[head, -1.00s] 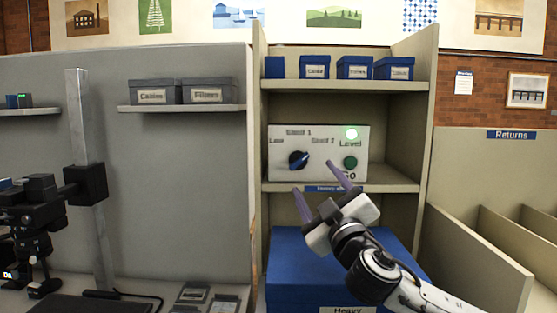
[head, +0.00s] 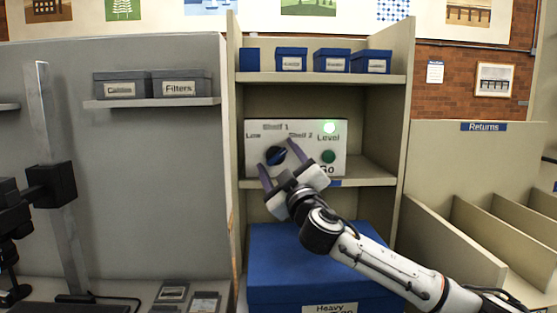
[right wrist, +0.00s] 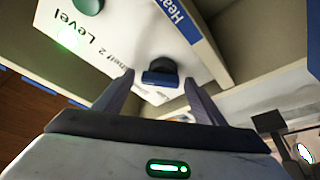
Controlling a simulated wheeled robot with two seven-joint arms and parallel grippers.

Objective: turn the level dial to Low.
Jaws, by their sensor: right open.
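The level dial (head: 276,156) is a dark round knob with a blue bar, on a white control panel (head: 256,140) in the shelf unit. Its bar slants toward the upper right, near the Shelf 2 label; the Low label is at the dial's upper left. My right gripper (head: 275,153) is open in front of the panel, its purple fingers on either side of the dial in the head view. In the right wrist view the dial (right wrist: 160,72) shows between the fingertips, and I cannot tell whether they touch it.
A green button (head: 328,157) and a lit green lamp (head: 330,128) sit right of the dial. The shelf board (head: 365,172) runs below the panel. A large blue box (head: 290,265) stands beneath. A grey partition (head: 165,180) rises at left.

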